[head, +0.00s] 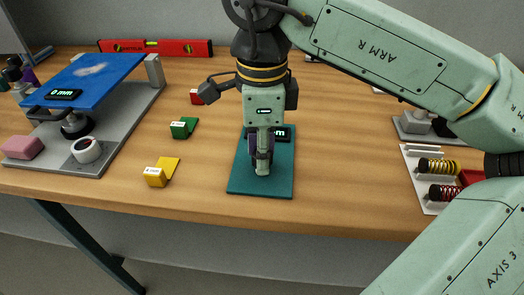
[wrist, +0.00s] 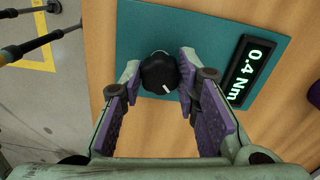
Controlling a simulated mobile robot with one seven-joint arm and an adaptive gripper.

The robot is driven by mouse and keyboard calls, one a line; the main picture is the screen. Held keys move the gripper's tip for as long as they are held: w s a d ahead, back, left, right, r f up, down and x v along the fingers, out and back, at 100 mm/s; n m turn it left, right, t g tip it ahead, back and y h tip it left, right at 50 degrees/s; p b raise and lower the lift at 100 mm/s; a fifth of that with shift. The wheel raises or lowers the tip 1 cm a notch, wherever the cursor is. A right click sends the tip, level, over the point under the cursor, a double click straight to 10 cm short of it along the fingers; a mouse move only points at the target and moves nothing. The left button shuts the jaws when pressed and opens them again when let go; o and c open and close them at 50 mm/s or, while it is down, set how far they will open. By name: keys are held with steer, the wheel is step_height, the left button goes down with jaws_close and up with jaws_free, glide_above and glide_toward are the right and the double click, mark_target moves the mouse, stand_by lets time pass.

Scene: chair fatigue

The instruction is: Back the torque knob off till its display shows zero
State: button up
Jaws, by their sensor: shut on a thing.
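The torque knob (wrist: 159,73) is black with a white pointer line and stands on a teal base plate (head: 261,186). The plate also fills the upper part of the wrist view (wrist: 215,30). Its display (wrist: 243,70) reads 0.4 Nm in the wrist view. In the head view my gripper mostly covers the display (head: 284,133). My gripper (wrist: 160,76) is over the plate, pointing down, with its fingertips closed on either side of the knob. In the head view the gripper (head: 262,170) hides the knob.
At left, a grey fixture (head: 118,133) carries a blue panel (head: 92,77) with a 0 mm display. Yellow (head: 158,174), green (head: 183,128) and red (head: 196,97) blocks lie between it and the plate. A spring tray (head: 424,190) is at right. A red level (head: 155,46) lies behind.

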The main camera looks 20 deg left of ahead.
steer(key=shift+n, duration=1.5)
steer(key=o, duration=1.2)
steer(key=shift+b, duration=0.3)
steer(key=shift+c, duration=0.2)
step_height(320, 180, up, 12)
steer(key=shift+s, duration=0.1)
